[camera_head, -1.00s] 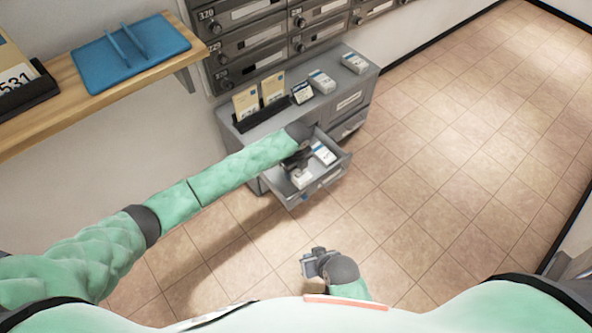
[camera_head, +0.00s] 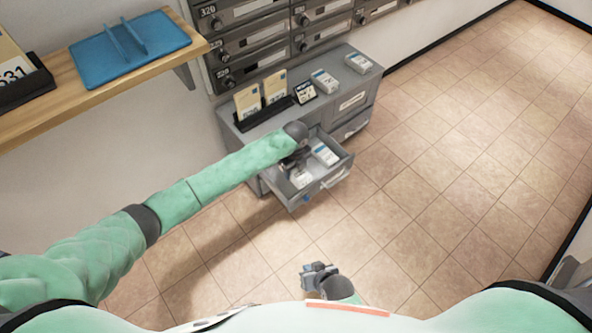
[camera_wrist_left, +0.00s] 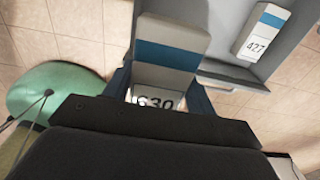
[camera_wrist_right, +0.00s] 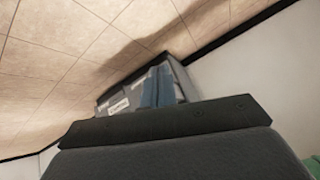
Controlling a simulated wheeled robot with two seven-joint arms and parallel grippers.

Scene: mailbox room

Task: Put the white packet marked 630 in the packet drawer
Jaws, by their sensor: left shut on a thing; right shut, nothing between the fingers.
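The white packet marked 630 (camera_wrist_left: 172,50), with a blue band, is between the fingers of my left gripper in the left wrist view. In the head view this packet (camera_head: 302,179) is at the open packet drawer (camera_head: 325,183), partly hidden by the gripper. My left gripper (camera_head: 298,167) is shut on it, over the left part of the drawer. I cannot tell whether the packet touches the drawer floor. Another white packet, marked 427 (camera_wrist_left: 262,32), lies in the drawer and also shows in the head view (camera_head: 325,154). My right gripper (camera_head: 308,268) is shut and empty, low over the floor.
The grey cabinet (camera_head: 345,75) carries white packets, a small sign (camera_head: 304,91) and a black rack with brown envelopes (camera_head: 274,86). Mailboxes (camera_head: 250,45) hang above. A wooden shelf (camera_head: 80,110) with a blue tray (camera_head: 100,65) is at left. The tiled floor at right is clear.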

